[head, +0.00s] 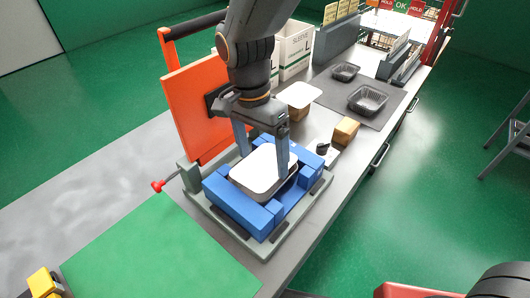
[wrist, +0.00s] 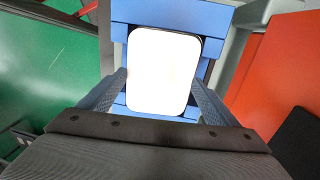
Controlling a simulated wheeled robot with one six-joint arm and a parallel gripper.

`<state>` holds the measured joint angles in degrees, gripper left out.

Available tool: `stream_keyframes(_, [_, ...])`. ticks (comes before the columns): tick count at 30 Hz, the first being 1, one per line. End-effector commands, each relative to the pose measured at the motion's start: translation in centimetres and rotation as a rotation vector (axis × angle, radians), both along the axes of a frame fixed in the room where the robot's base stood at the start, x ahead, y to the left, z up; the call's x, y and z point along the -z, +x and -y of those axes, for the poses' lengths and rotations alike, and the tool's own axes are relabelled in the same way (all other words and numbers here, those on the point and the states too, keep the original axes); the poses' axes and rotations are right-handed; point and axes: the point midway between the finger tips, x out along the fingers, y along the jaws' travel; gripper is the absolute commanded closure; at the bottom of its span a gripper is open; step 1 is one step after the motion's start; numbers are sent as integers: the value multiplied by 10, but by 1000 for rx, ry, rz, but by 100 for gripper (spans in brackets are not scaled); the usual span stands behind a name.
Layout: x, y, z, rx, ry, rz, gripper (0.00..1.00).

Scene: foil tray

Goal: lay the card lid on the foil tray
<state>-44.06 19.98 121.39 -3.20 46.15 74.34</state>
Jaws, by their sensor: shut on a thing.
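The white card lid (head: 262,173) lies flat over the blue nest (head: 237,206), between the fingers of my gripper (head: 262,160). My gripper is shut on the lid by its two sides. In the wrist view, the lid (wrist: 164,70) sits between the fingers of my gripper (wrist: 162,95), squarely within the blue nest (wrist: 180,13). The foil tray is hidden under the lid; only a dark edge shows below the lid's right side. I cannot tell whether the lid touches the tray rim.
An orange panel (head: 195,105) stands upright just left of the nest. Behind are another white lid (head: 299,94), a small brown box (head: 346,130) and two dark trays (head: 367,99) (head: 345,71) on a dark mat. A green mat (head: 160,255) lies in front.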

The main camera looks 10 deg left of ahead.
Motion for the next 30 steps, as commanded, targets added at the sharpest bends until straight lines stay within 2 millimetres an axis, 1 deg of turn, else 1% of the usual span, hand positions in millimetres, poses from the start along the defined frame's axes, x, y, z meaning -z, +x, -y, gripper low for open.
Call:
stream_keyframes(3, [4,1,-2,0,0,0,40])
stream_keyframes(12, [6,1,-2,0,1,0,40])
stream_keyframes(13, [6,1,-2,0,1,0,15])
stream_keyframes(15, [6,1,-2,0,1,0,3])
stream_keyframes(16, [5,1,-2,0,0,0,0])
stream_keyframes(24, [3,2,-3,0,1,2,0])
stream_keyframes(26, [-2,3,-4,0,3,3,0])
stream_keyframes(30, [-23,4,-6,0,4,3,0])
